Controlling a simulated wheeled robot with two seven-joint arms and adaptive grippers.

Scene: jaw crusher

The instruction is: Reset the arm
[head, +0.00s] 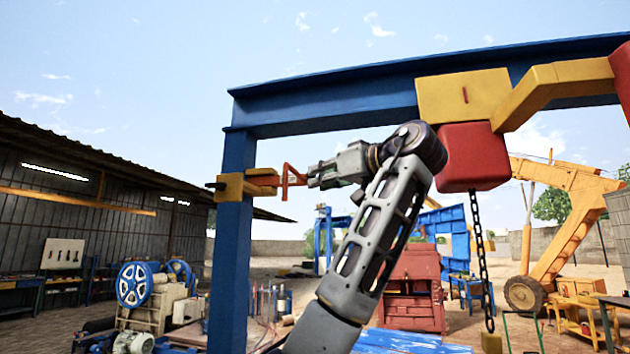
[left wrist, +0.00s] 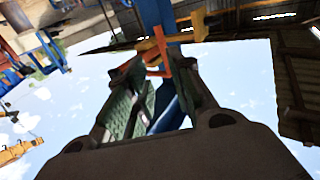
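My left gripper (head: 312,178) is raised in front of the blue post, with its fingertips pointing left. In the left wrist view my left gripper (left wrist: 163,75) has its fingers apart, with nothing clearly held between them. An orange-red lever (head: 286,181) sticks out from a yellow bracket (head: 230,187) on the blue post. The lever (left wrist: 158,48) shows just beyond the fingertips in the left wrist view; I cannot tell if they touch it. My right gripper is not in view.
A blue gantry frame has a post (head: 235,260) and an overhead beam (head: 340,95). A red hoist (head: 474,157) with a hanging chain (head: 480,250) is right of my arm. A red machine (head: 412,290) stands behind.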

